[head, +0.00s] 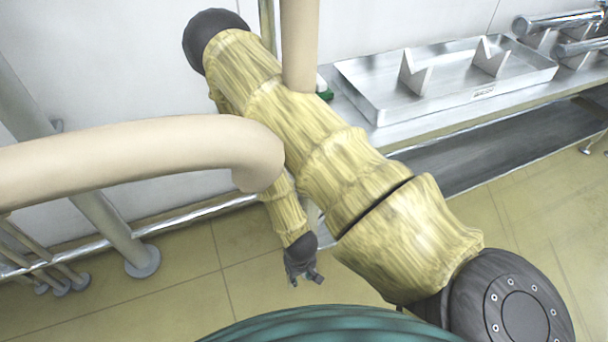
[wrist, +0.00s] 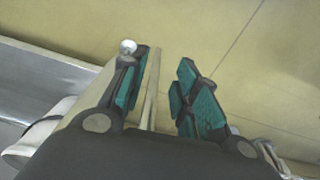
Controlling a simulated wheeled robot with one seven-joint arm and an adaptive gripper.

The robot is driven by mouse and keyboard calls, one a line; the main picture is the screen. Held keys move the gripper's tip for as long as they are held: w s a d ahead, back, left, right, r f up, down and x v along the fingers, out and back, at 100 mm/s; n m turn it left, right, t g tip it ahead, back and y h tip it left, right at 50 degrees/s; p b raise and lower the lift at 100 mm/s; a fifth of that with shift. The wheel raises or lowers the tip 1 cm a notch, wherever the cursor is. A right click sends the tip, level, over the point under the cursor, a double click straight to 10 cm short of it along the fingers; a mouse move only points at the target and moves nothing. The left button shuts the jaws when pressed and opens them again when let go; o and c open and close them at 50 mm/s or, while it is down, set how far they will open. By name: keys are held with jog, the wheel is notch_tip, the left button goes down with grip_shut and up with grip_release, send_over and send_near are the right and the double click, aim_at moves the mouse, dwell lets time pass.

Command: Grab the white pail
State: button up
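My gripper (head: 303,277) hangs low over the tiled floor near the middle of the head view, below my yellow-sleeved arm. In the wrist view its two teal-padded fingers (wrist: 164,65) stand apart, with a thin pale upright strip showing between them and nothing clearly held. No white pail can be made out for certain in either view. A pale curved shape (wrist: 35,140) shows at the lower left of the wrist view, partly cut off by the gripper; I cannot tell what it is. My arm hides much of the middle of the head view.
A steel counter (head: 400,141) with a metal tray (head: 375,104) runs along the wall at upper right, above a dark lower shelf (head: 480,160). Thick beige pipes (head: 120,155) and a metal rail (head: 180,219) stand at left. Tiled floor (head: 555,220) is open at right.

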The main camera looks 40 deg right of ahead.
jog(key=w+d+r+m+t+h, duration=0.1)
jog(key=w+d+r, duration=0.1)
jog(key=w, duration=0.7)
jog(key=w+d+r+m, duration=0.1)
jog(key=w+d, duration=0.1)
jog(key=w, duration=0.6)
jog(key=w+d+r+m+t+h, duration=0.1)
jog(key=w+d+r, duration=0.1)
jog(key=w, duration=0.7)
jog(key=shift+d+r, duration=1.45)
jog(key=shift+d, duration=0.7)
jog(key=shift+m+h, duration=0.4)
jog(key=b+x, duration=0.2)
jog(key=x, duration=0.7)
jog(key=shift+w+d+f, duration=0.1)
jog(key=shift+w+f, duration=0.1)
jog(key=shift+f, duration=0.15)
grip_shut()
